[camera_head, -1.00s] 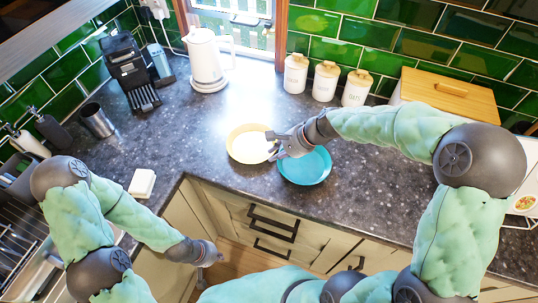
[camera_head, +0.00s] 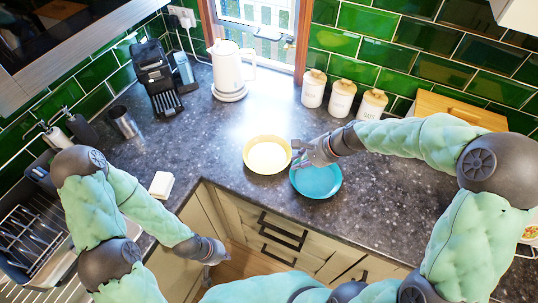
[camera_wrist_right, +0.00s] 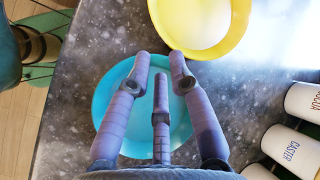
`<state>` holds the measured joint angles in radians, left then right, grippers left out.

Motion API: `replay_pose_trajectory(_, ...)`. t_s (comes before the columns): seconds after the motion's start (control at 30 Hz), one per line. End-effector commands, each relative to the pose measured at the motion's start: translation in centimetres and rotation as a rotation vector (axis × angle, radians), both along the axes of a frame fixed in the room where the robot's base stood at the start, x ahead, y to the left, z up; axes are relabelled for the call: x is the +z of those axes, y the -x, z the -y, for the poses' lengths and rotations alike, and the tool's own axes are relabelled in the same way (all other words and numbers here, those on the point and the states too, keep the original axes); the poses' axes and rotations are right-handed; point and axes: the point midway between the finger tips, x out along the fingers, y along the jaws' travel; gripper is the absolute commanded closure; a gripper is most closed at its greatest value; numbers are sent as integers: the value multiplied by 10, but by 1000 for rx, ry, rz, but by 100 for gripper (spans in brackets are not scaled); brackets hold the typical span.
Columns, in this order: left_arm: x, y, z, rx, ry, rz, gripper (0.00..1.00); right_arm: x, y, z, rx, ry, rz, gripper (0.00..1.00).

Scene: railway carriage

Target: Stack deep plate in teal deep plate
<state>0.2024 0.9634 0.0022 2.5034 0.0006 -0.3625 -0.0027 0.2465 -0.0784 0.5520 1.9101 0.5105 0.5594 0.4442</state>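A yellow deep plate (camera_head: 250,163) with a pale inside rests on the dark counter and also shows in the right wrist view (camera_wrist_right: 238,22). A teal deep plate (camera_head: 318,187) lies close beside it, to the right and nearer me; it also shows in the right wrist view (camera_wrist_right: 108,95).
A white kettle (camera_head: 228,72), a coffee machine (camera_head: 158,78) and several white canisters (camera_head: 341,98) stand at the back. A wooden-lidded box (camera_head: 462,108) is at the back right. A white block (camera_head: 161,184) lies left. The counter right of the teal plate is clear.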

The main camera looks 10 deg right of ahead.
Motion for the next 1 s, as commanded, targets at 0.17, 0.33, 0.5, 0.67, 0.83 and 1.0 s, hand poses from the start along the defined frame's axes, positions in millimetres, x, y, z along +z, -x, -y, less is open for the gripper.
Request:
replay_pose_trajectory(0.17, -10, 0, 0, 0, 0, -1, 100, -26, -8, -15, 4, -1, -2, 79)
replay_pose_trajectory(0.33, -13, 0, 0, 0, 0, -1, 100, -37, -12, -23, 2, 0, -2, 79)
replay_pose_trajectory(0.5, -17, 0, 0, 0, 0, -1, 100, -47, -15, -29, 2, -1, -2, 79)
replay_pose_trajectory(0.67, -25, 0, 0, 0, 0, -1, 100, -66, -20, -41, 4, -1, -2, 79)
replay_pose_trajectory(0.83, -29, 0, 0, 0, 0, 0, 100, -78, -26, -49, 1, 1, -1, 79)
replay_pose_trajectory(1.0, -28, 0, 0, 0, 0, 0, 100, -78, -27, -49, 0, 0, -1, 79)
